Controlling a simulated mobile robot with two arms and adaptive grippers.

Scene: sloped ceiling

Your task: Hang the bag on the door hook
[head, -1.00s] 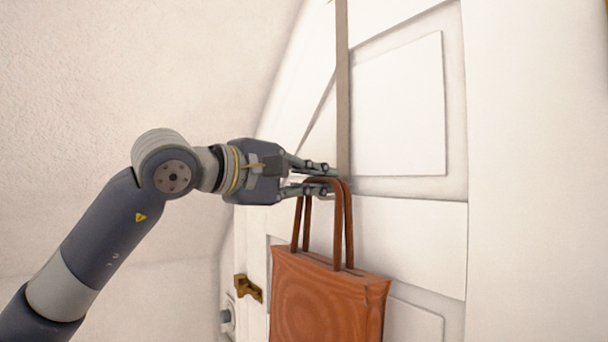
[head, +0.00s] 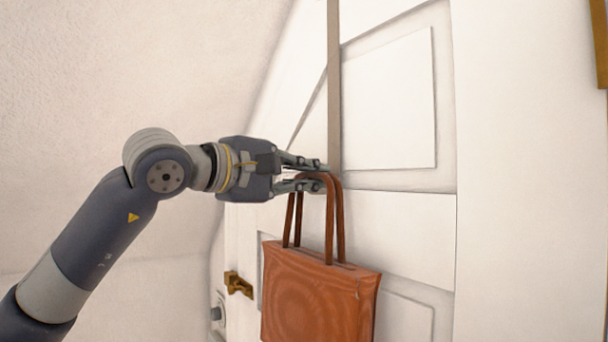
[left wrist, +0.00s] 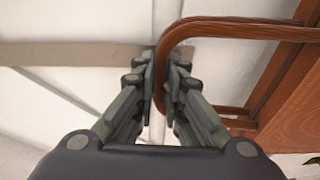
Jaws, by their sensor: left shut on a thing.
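The reddish-brown bag (head: 318,295) hangs upright by its two handles in front of the white door (head: 395,110). My left gripper (head: 325,177) is shut on a bag handle (head: 338,215) near its top. In the left wrist view, the handle (left wrist: 165,40) passes between the fingertips (left wrist: 160,82). The door hook's long grey-brown strip (head: 334,90) runs down the door and ends just beside the fingertips. It also shows in the left wrist view (left wrist: 70,54), passing behind the handle. Whether handle and hook touch, I cannot tell. The hook's lower tip is hidden. My right gripper is not in view.
A brass door handle (head: 238,284) is at the lower left of the door, left of the bag. A sloped, plain wall (head: 130,70) fills the left side. A brass-coloured piece (head: 601,45) shows at the upper right edge. Free air lies below the gripper, left of the bag.

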